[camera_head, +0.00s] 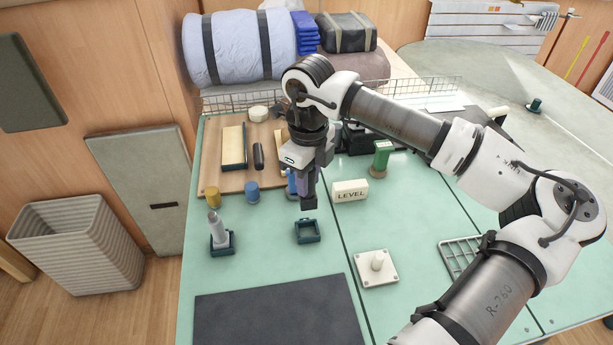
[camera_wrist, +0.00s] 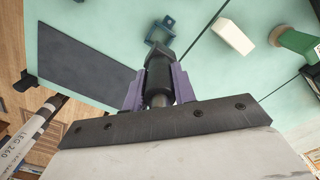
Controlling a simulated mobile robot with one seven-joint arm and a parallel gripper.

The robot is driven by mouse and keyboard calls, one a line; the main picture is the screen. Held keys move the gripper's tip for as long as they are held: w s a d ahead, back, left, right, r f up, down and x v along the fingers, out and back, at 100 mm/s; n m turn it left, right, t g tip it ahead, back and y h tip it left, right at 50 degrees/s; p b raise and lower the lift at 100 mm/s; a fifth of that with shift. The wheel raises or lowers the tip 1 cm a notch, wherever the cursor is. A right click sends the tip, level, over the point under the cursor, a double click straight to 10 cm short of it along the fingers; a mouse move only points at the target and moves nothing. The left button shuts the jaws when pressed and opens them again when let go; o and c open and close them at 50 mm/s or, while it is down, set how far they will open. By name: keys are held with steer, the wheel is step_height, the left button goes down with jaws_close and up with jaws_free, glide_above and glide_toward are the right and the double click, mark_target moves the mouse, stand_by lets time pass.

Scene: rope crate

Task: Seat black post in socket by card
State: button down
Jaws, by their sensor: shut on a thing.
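My gripper (camera_head: 306,186) is shut on the black post (camera_head: 308,202), which hangs roughly upright below the purple fingers. In the wrist view the post (camera_wrist: 158,74) sits between the two fingers, its far end free. A dark teal square socket (camera_head: 307,231) stands open and empty on the green table, just in front of the post in the head view. It also shows beyond the post tip in the wrist view (camera_wrist: 160,30). The post looks apart from it; the exact height gap cannot be told. The white card (camera_head: 350,191) reading LEVEL stands behind and right of the socket.
Left stands a grey post in another dark socket (camera_head: 221,243). A white plate with a peg (camera_head: 377,267) is front right, a green post (camera_head: 381,158) behind the card. A dark mat (camera_head: 280,315) lies in front. A wooden board (camera_head: 218,180) with several items is behind left.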

mark_target(307, 205)
steer(key=shift+f+b, duration=0.1)
steer(key=shift+b, duration=0.45)
step_height(307, 205, down, 5)
steer(key=b, duration=0.4)
steer(key=shift+b, duration=0.35)
steer(key=shift+f+b, duration=1.6)
steer(key=shift+b, duration=0.3)
steer(key=shift+f+b, duration=1.45)
steer(key=shift+b, duration=0.35)
stand_by(1.2)
steer(key=c, duration=1.1)
jaws_free()
steer(key=shift+o, duration=0.2)
steer(key=shift+r, duration=0.15)
